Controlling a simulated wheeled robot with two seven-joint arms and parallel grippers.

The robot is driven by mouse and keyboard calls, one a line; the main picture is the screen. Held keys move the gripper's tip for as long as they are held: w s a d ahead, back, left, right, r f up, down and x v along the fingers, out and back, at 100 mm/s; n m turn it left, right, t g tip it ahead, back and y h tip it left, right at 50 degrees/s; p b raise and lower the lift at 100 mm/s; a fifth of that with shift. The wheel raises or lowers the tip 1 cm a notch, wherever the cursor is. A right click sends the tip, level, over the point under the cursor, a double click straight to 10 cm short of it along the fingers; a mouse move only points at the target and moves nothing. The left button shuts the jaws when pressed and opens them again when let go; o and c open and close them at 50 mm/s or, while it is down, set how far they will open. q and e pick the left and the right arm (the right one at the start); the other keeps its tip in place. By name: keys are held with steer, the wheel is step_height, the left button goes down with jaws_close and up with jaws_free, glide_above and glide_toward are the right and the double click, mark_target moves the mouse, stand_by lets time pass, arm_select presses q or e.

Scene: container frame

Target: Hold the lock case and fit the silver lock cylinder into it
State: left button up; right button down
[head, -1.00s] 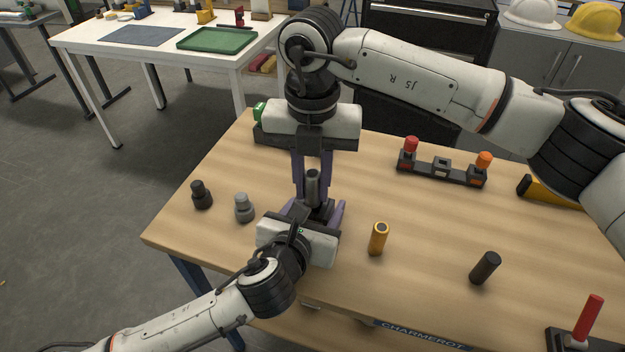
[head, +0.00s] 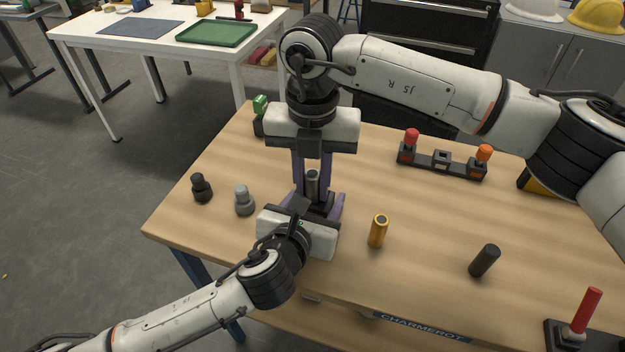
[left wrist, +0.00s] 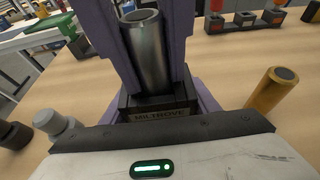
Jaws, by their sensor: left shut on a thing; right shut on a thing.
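The silver lock cylinder (head: 313,183) is upright between the purple fingers of my right gripper (head: 311,188), which is shut on it from above. The dark lock case (head: 322,209) is below it, held low over the table by my left gripper (head: 317,203), which is shut on it. In the left wrist view the cylinder (left wrist: 146,55) rises from the top of the case (left wrist: 160,108), and its lower end meets the case top. How deep it sits inside is hidden. My left gripper's body covers part of the case in the head view.
A gold cylinder (head: 378,231) and a black cylinder (head: 484,261) stand to the right. Dark (head: 201,188) and grey (head: 244,201) stepped parts stand to the left. A rack with red and orange knobs (head: 440,162) is behind. A red rod (head: 587,312) stands at front right.

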mark_target(312, 173)
steer(key=shift+r, duration=3.45)
steer(key=shift+f, duration=0.1)
steer(key=shift+f, duration=2.05)
steer(key=shift+f, duration=1.4)
steer(key=c, duration=1.5)
jaws_free()
steer(key=shift+o, duration=0.2)
steer(key=shift+r, duration=0.1)
step_height(312, 173, up, 12)
steer(key=shift+r, duration=0.1)
